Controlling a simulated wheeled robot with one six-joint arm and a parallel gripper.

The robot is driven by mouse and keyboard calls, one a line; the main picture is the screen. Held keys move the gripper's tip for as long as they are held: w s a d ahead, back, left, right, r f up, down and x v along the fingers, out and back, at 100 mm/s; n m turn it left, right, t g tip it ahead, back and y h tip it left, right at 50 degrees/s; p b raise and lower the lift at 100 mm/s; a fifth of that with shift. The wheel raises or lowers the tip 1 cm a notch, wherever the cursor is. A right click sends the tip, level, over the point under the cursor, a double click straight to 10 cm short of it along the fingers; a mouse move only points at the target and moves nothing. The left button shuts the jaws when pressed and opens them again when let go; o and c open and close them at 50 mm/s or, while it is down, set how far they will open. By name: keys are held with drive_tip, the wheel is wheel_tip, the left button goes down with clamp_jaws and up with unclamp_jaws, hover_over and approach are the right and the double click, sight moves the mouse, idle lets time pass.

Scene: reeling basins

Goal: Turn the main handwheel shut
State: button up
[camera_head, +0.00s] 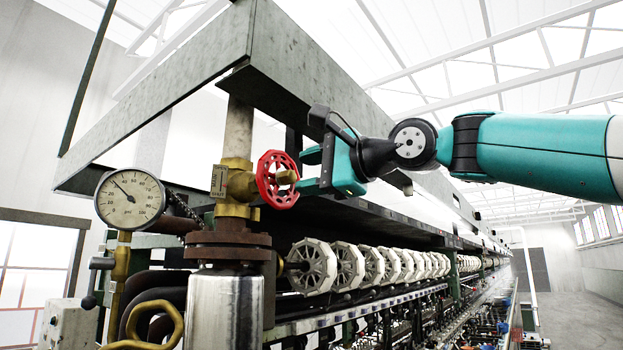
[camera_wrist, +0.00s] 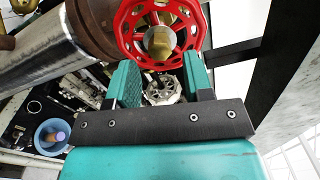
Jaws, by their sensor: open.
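The red handwheel (camera_head: 263,181) stands upright on a brass valve (camera_head: 236,184) in a vertical pipe, its brass hub facing right. In the wrist view, the handwheel (camera_wrist: 127,42) fills the top middle. The fingertips of my gripper (camera_wrist: 159,70) lie either side of the wheel's lower part, below the hub. I cannot tell whether they touch the rim.
A round pressure gauge (camera_head: 130,198) stands left of the valve. A blue cup (camera_wrist: 52,136) shows at lower left.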

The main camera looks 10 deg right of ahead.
sight(293, 176)
drive_tip(key=n+b, duration=0.1)
drive_tip(key=n, duration=0.4)
drive_tip(key=shift+f, duration=0.15)
drive_tip(key=n+b, duration=0.1)
drive_tip(key=n, duration=0.4)
drive_tip(key=shift+n, duration=0.3)
drive_tip(key=n+b, duration=0.1)
drive_tip(key=n, duration=0.4)
drive_tip(key=n+b, duration=0.1)
drive_tip(key=n, duration=0.3)
drive_tip(key=shift+r+p+x, duration=0.25)
drive_tip(key=shift+p+x, duration=0.35)
drive_tip(key=shift+x, duration=0.55)
drive_tip(key=shift+w+a+f, duration=0.1)
drive_tip(key=shift+w+a, duration=0.2)
drive_tip(key=shift+c, duration=0.5)
